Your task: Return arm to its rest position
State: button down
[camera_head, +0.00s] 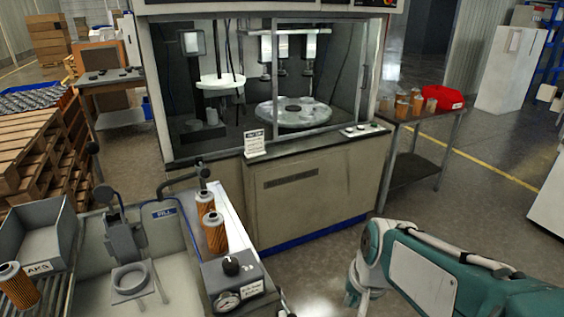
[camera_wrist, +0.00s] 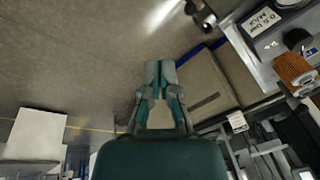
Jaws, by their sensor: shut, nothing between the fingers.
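My gripper (camera_wrist: 160,72) is shut and empty in the wrist view, its two fingertips together over bare floor. My teal and grey arm (camera_head: 430,265) reaches in from the lower right in the head view; the fingertips are not clearly seen there. Two orange filter cartridges (camera_head: 206,203) stand at the right side of the test bench (camera_head: 170,275). Another orange cartridge (camera_head: 17,285) is at the far left, by the grey bin. In the wrist view, an orange cartridge (camera_wrist: 295,72) shows at the right edge, apart from my gripper.
A glazed machine cabinet (camera_head: 310,200) stands behind the bench. A gauge box (camera_head: 233,280) sits at the bench's right corner, near my arm. A side table (camera_head: 415,130) holds several cartridges and a red bin (camera_head: 442,98). The floor (camera_head: 480,210) to the right is free.

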jog(key=s+d+r+n+t+h, duration=0.1)
jog(key=s+d+r+n+t, duration=0.1)
jog(key=s+r, duration=0.5)
jog(key=shift+s+r+n+t, duration=0.2)
jog(key=shift+s+n+t, duration=0.5)
jog(key=shift+s, duration=0.5)
